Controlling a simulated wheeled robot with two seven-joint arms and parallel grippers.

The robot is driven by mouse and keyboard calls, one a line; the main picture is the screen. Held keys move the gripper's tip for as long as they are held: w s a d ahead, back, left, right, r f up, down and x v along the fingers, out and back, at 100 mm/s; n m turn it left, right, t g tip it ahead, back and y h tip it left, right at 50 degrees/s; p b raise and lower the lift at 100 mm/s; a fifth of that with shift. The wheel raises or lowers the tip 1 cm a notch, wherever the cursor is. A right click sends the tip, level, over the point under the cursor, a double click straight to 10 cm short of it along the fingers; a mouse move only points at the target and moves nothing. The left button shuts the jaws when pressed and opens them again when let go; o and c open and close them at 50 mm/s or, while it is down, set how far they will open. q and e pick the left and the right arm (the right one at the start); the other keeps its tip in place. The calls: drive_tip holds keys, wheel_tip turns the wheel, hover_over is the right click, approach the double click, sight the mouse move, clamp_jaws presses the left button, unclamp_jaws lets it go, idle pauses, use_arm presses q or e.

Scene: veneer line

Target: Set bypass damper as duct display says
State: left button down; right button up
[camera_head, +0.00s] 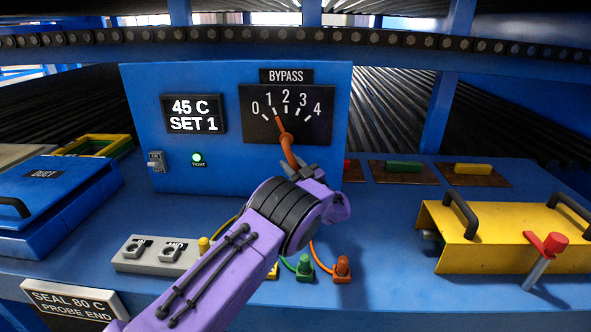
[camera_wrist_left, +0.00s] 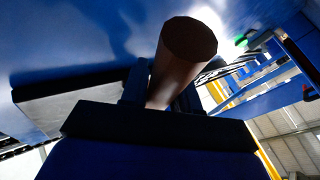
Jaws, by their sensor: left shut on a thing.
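The bypass damper dial (camera_head: 310,128) is a black plate marked 0 to 4 on a blue panel. Its orange pointer tip (camera_head: 278,120) is at about the 1 mark. The duct display (camera_head: 192,114) left of it reads "45 C SET 1". The damper's orange handle (camera_head: 288,153) hangs below the pivot, tilted down to the right. My left gripper (camera_head: 300,172) is shut on its lower end. The left wrist view shows the handle's round end (camera_wrist_left: 188,42) between the fingers. My right gripper is not in view.
A toggle switch (camera_head: 156,161) and lit green lamp (camera_head: 198,158) are on the panel. A yellow cover (camera_head: 490,235) with black handles and a red-knobbed lever (camera_head: 545,250) stand right. A blue duct box (camera_head: 55,200) stands left.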

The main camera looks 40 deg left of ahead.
use_arm(q)
drive_tip(key=shift+f, duration=0.2)
drive_tip(key=c, duration=0.9)
unclamp_jaws()
drive_tip(key=shift+w+f, duration=0.1)
drive_tip(key=shift+w, duration=0.05)
drive_tip(key=b+v, duration=0.3)
drive_tip(key=v, duration=0.7)
drive_tip(key=shift+d, duration=0.25)
